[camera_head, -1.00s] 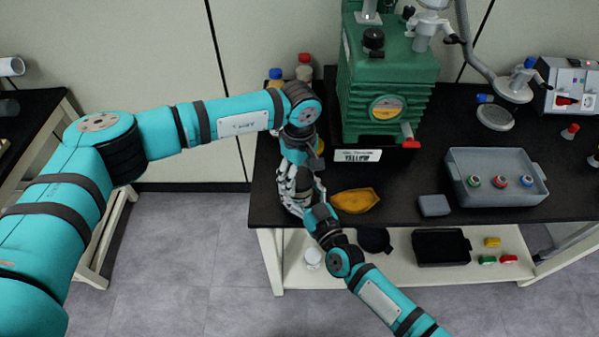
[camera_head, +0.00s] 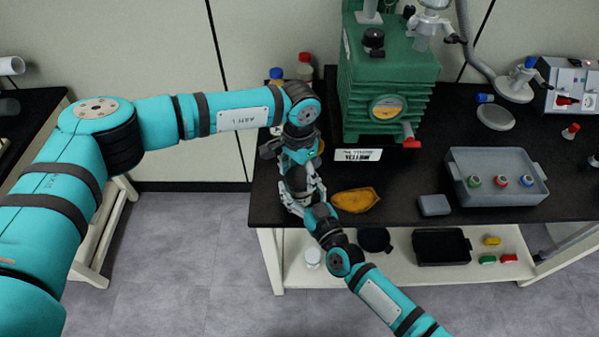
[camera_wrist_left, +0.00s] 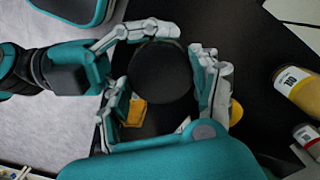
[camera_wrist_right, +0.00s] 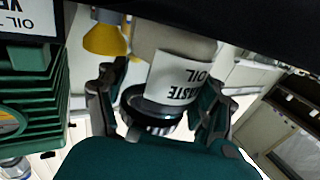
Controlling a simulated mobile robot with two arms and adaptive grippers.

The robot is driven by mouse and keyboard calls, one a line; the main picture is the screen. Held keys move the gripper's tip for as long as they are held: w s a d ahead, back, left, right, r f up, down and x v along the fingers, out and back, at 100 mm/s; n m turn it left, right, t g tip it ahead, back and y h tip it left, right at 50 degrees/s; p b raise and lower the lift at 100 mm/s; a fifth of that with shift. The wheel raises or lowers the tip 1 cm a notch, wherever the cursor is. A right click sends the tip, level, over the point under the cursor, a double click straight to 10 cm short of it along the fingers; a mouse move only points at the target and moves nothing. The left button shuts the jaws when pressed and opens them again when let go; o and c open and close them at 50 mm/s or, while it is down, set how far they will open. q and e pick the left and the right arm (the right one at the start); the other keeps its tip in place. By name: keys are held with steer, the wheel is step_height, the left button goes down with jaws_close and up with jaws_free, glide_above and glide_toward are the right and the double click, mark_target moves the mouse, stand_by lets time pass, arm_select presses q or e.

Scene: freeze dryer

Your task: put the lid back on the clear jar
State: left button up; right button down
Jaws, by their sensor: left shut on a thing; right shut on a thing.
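A round black lid (camera_wrist_left: 160,72) lies between the fingers of my left gripper (camera_wrist_left: 165,78), which is shut on it from above. The jar (camera_wrist_right: 183,62), with a white "WASTE OIL" label, stands upside down in the right wrist view. Its dark ribbed top (camera_wrist_right: 150,122) is at the lower end there. My right gripper (camera_wrist_right: 158,95) is shut on the jar from the side. In the head view both grippers meet at the bench's front left corner, left gripper (camera_head: 298,180) above right gripper (camera_head: 300,200), hiding the jar. I cannot tell whether the lid is fully seated.
Bottles with blue (camera_head: 276,73) and red (camera_head: 305,58) caps stand at the back left. A grey tub (camera_head: 497,177) and small grey block (camera_head: 434,205) are further right.

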arm_select(q)
steer(key=o, duration=0.7)
steer(key=shift+r, duration=2.25)
steer(key=shift+c, duration=0.2)
